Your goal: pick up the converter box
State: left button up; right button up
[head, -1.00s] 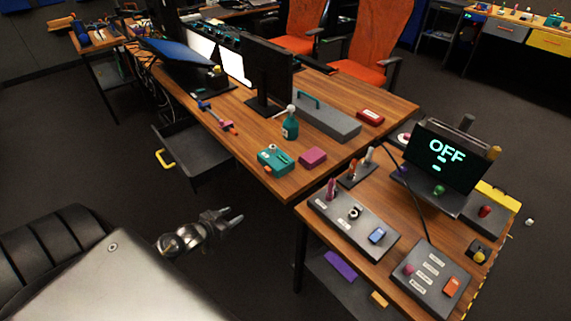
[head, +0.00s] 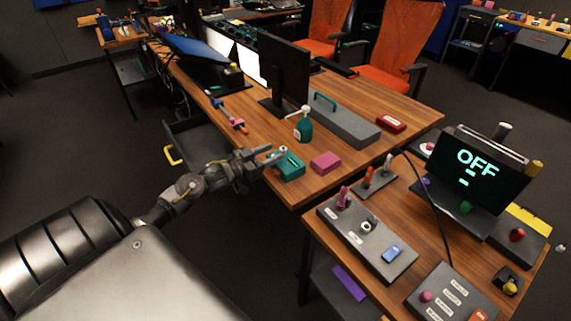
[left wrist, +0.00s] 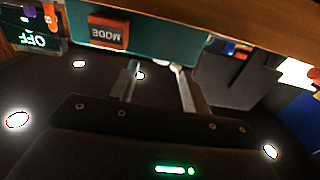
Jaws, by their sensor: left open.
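The converter box, which I take to be the teal box (head: 291,168), sits near the front edge of the wooden desk, left of a pink block (head: 325,162). In the left wrist view, the teal box (left wrist: 185,35) fills the top middle, with a red MODE button on its face. My left gripper (head: 273,158) is open at the box's left side in the head view. In the left wrist view its two fingers (left wrist: 155,72) point at the box, with nothing held between them. Whether the fingertips touch the box I cannot tell. My right gripper is not in view.
A green spray bottle (head: 303,127) stands behind the box. A grey case (head: 345,125) and a red box (head: 390,123) lie farther right. A black monitor (head: 285,75) stands behind. An open drawer (head: 197,142) hangs at the desk's left. A control-panel table (head: 385,215) is at the right.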

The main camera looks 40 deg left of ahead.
aim_at(283, 148)
pick_arm(q)
jog(key=shift+x, duration=2.6)
jog(key=shift+f, duration=0.15)
jog(key=shift+c, duration=0.5)
grip_shut()
